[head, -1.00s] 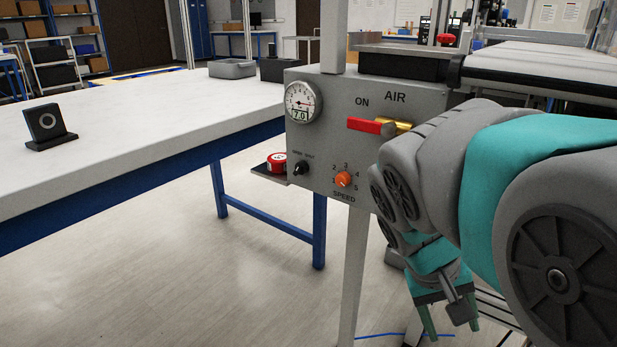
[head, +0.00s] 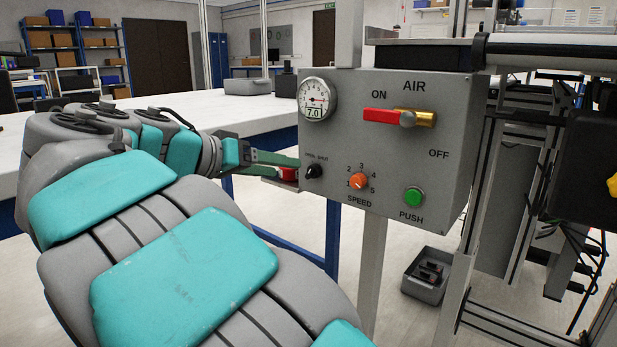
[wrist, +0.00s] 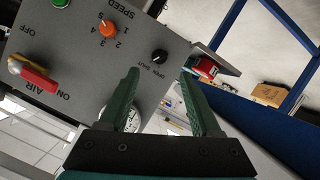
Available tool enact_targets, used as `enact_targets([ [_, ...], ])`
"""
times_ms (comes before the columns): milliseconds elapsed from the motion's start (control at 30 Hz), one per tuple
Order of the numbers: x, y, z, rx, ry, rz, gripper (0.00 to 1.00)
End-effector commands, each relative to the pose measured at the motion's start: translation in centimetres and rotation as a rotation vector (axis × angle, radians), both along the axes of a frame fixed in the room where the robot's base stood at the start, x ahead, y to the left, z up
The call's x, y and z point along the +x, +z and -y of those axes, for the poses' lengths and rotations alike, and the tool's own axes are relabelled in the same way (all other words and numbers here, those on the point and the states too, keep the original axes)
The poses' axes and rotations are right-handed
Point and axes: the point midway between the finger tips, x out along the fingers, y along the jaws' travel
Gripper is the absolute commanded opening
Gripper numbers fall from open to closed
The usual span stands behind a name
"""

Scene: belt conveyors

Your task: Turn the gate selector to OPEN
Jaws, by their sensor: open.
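The gate selector (head: 314,171) is a small black knob under the OPEN and SHUT labels, low on the left of the grey control panel. It also shows in the wrist view (wrist: 159,57), where the picture is turned nearly upside down. I cannot tell clearly which label it points to. My gripper (head: 292,170) is open, with green fingers reaching from the left toward the knob. In the wrist view the fingertips (wrist: 159,74) are apart, with the knob just beyond the gap between them. No contact is visible.
The panel (head: 440,110) also has a gauge (head: 314,99), red AIR lever (head: 381,116), orange SPEED knob (head: 358,181) and green PUSH button (head: 413,196). A red item (wrist: 205,68) sits on a small side shelf close by the fingers. A white table (head: 240,112) stands behind.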

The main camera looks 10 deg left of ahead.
Motion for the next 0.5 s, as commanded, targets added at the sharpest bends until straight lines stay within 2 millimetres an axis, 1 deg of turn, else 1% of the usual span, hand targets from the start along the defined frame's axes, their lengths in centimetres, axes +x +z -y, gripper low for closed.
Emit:
enact_targets([
  [167,1.4,-0.8,1.2,-0.002,-0.004,-0.003,0.65],
  [400,4.3,-2.0,3.2,0.000,-0.001,-0.003,0.65],
  [500,5.1,-2.3,3.8,0.000,-0.001,-0.002,0.65],
])
